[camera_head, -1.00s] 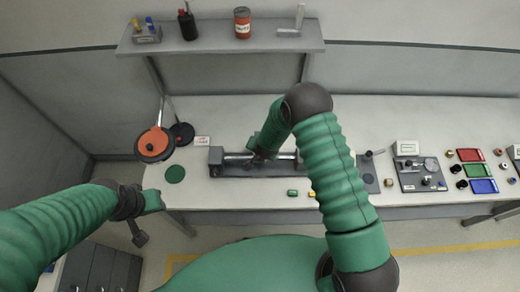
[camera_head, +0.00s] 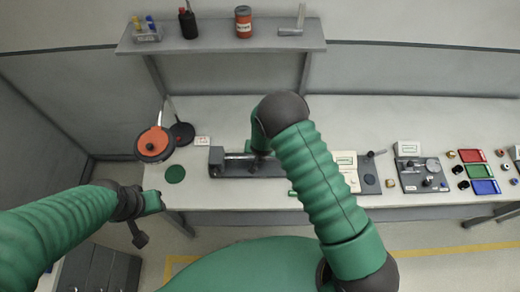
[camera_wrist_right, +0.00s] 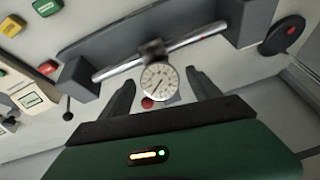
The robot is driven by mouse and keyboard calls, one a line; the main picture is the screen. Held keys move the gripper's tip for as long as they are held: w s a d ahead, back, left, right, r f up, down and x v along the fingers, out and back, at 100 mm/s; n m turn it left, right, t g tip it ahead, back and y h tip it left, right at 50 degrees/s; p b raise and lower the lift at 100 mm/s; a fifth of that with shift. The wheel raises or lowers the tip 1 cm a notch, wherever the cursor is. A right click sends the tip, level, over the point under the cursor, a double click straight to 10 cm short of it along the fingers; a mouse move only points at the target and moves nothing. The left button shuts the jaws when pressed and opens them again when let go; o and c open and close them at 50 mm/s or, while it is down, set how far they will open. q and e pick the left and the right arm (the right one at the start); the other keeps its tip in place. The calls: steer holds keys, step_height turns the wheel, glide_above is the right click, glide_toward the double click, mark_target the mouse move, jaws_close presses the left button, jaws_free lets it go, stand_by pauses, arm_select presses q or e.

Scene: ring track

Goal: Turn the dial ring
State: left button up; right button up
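A round white dial (camera_wrist_right: 158,82) with dark marks and a pointer sits on a dark carriage (camera_wrist_right: 152,49) on a metal rod (camera_wrist_right: 190,38). The rod is held between grey end blocks, and the fixture (camera_head: 218,163) also shows on the bench in the head view. My right gripper (camera_wrist_right: 161,80) is open, with its two dark fingers on either side of the dial. Whether they touch it I cannot tell. In the head view my right arm hides the dial. My left gripper (camera_head: 146,218) is off the bench's front left, its finger opening unclear.
A white-labelled panel (camera_head: 346,166), a gauge plate (camera_head: 420,175) and coloured trays (camera_head: 477,172) are to the right. A shelf (camera_head: 215,46) hangs above.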

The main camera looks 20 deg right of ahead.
steer(key=b+v, duration=0.1)
steer(key=v, duration=1.5)
steer(key=shift+r, duration=0.35)
steer(key=shift+s, duration=0.1)
steer(key=s+d+f+n+g+b, duration=0.1)
steer(key=s+d+f+n+b, duration=0.1)
steer(key=s+f+b, duration=0.2)
steer(key=s+d+f+n+g+y+b, duration=0.1)
steer(key=s+d+f+n+b, duration=0.2)
steer(key=s+b, duration=0.7)
steer(key=shift+s+f+b, duration=0.35)
steer(key=shift+f+b, duration=0.3)
steer(key=shift+b, duration=0.3)
